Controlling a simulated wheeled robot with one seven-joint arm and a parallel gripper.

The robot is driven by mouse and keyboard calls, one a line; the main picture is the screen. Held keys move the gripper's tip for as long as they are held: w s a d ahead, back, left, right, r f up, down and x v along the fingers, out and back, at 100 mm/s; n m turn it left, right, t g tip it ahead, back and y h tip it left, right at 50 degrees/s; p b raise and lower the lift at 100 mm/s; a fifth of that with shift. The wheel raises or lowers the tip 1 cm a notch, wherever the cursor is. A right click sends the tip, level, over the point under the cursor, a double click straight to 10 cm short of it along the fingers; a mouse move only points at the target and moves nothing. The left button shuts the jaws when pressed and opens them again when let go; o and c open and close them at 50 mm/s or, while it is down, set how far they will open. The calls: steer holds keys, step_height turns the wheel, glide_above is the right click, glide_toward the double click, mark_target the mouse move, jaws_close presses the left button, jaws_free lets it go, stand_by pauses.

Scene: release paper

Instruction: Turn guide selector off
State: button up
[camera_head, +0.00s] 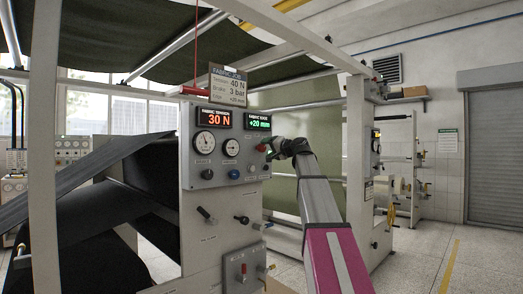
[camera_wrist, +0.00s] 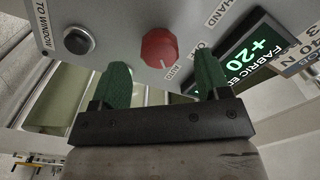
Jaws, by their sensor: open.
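The red selector knob (camera_wrist: 159,48) is on the grey panel, with HAND, a partly hidden "O..." and AUTO lettered around it. Its white mark points toward AUTO. My gripper (camera_wrist: 162,80) is open, its two green fingers spread on either side below the knob in the wrist view, with nothing between them. In the head view my gripper (camera_head: 276,150) is at the right edge of the control panel (camera_head: 222,171), close to a small red knob (camera_head: 262,147). Contact with the knob cannot be told.
A black push button (camera_wrist: 78,40) sits left of the knob in the wrist view. The green fabric edge display (camera_wrist: 250,50) reads +20 at the right. The tension display (camera_head: 215,119) reads 30 N. Gauges, levers and frame posts (camera_head: 357,150) stand around the arm.

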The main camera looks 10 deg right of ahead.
mark_target(263, 148)
steer(key=shift+x, duration=2.4)
steer(key=c, duration=0.9)
